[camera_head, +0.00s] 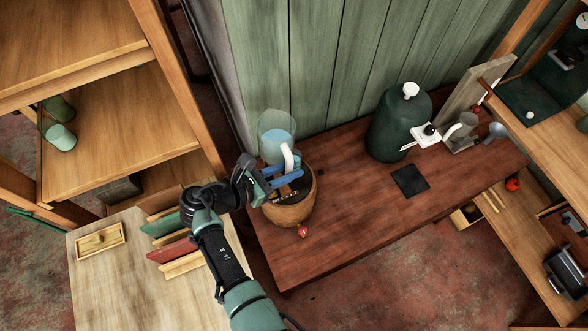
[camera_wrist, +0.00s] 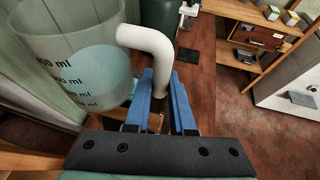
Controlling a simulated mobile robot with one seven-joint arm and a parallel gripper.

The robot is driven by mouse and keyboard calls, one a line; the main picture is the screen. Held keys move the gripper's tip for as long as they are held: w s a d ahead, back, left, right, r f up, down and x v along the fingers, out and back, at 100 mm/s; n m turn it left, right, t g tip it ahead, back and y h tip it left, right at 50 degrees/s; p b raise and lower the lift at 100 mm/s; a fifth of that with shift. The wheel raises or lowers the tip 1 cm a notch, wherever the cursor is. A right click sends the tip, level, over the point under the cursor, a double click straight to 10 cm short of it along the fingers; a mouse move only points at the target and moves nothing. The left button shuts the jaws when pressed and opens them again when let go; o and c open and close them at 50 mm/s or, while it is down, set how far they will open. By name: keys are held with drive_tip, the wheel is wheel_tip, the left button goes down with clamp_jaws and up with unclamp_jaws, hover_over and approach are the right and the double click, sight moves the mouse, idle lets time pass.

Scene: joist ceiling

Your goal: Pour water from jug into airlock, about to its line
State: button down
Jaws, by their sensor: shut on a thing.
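The jug (camera_head: 277,138) is clear, with bluish water in it and a white handle. It is roughly upright above the round wooden stand at the left end of the dark red table. In the wrist view the jug (camera_wrist: 70,50) shows printed ml marks. My gripper (camera_head: 284,180) has blue fingers; in the wrist view the fingers (camera_wrist: 161,92) are shut on the white handle. I cannot tell if the jug's base touches anything. A small white fitting (camera_head: 410,90), possibly the airlock, tops a dark green vessel; its line is too small to see.
The dark green vessel (camera_head: 399,125) stands at the back of the table (camera_head: 345,215). The round wooden stand (camera_head: 290,210) is below my gripper. A black square mat (camera_head: 410,180) lies on the table. A red ball (camera_head: 303,232) is at the front edge.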

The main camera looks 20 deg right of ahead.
sight(288, 161)
idle(0.3)
wheel_tip(288, 161, up, 3)
drive_tip(key=shift+f+p, duration=0.15)
drive_tip(key=shift+p, duration=1.05)
drive_tip(key=shift+r, duration=0.7)
drive_tip(key=shift+f+b, duration=0.15)
drive_tip(key=shift+b, duration=0.15)
